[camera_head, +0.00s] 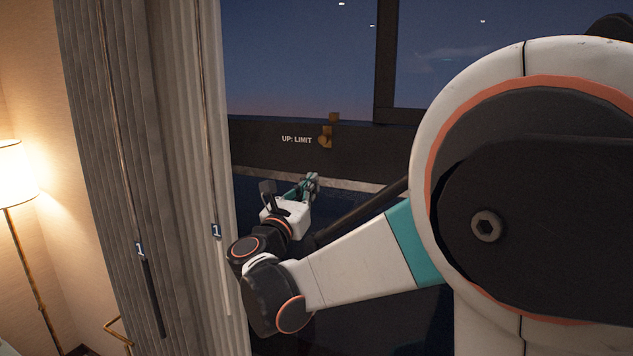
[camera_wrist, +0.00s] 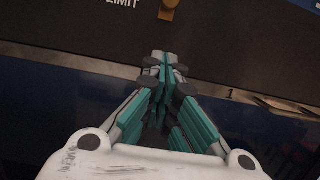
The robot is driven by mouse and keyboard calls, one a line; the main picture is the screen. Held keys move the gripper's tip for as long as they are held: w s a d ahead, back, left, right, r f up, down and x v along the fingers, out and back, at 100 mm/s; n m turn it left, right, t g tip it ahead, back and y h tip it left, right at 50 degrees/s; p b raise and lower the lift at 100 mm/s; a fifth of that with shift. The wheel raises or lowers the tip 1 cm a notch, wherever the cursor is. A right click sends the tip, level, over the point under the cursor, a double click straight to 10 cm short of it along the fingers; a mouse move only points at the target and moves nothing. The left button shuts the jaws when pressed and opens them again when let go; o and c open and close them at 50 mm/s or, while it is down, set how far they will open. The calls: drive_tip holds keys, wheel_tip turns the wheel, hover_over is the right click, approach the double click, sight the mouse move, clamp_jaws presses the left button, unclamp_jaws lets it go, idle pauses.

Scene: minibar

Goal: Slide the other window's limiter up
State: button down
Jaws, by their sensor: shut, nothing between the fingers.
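A brass limiter (camera_head: 326,136) sits on the dark window rail, just right of the white label "UP: LIMIT" (camera_head: 297,140). A small brass piece (camera_head: 334,117) shows just above it at the rail's top edge. In the wrist view the lower end of the limiter (camera_wrist: 168,10) shows at the top edge, beside part of the label. My gripper (camera_head: 313,178) is below the limiter and a little left of it, apart from it. In the wrist view its teal and grey fingers (camera_wrist: 163,62) are together, with nothing between them.
The dark rail (camera_head: 262,133) runs across below the window glass (camera_head: 300,60). A grey curtain (camera_head: 180,150) with two hanging wands, tagged "1", hangs left of my gripper. A lit floor lamp (camera_head: 15,172) stands at the far left. My arm hides the right side.

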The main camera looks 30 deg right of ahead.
drive_tip(key=v, duration=0.4)
drive_tip(key=shift+d+b, duration=0.1)
drive_tip(key=shift+b, duration=0.2)
drive_tip(key=s+d+f+m+g+y+b, duration=0.15)
drive_tip(key=s+f+m+b, duration=0.25)
drive_tip(key=f, duration=0.4)
drive_tip(key=s+f+m+g+y+b, duration=0.1)
drive_tip(key=s+f+m+y+b, duration=0.25)
drive_tip(key=f, duration=0.45)
drive_tip(key=s+d+f+m+g+y+b, duration=0.1)
drive_tip(key=s+f+m+g+b, duration=0.1)
drive_tip(key=s+f+m+b, duration=0.4)
drive_tip(key=s+a+f+m+y+b, duration=0.3)
drive_tip(key=a+f+m+b, duration=0.1)
drive_tip(key=f, duration=0.4)
drive_tip(key=s+a+f+m+y+b, duration=0.4)
drive_tip(key=a+f, duration=0.1)
drive_tip(key=f, duration=0.3)
drive_tip(key=s+a+f+m+g+y+b, duration=0.1)
drive_tip(key=s+a+f+m+y+b, duration=0.2)
drive_tip(key=f, duration=0.5)
drive_tip(key=shift+s+a+m+b, duration=0.55)
drive_tip(key=shift+s+a+b, duration=0.15)
drive_tip(key=shift+a+b, duration=0.15)
drive_tip(key=shift+f, duration=0.1)
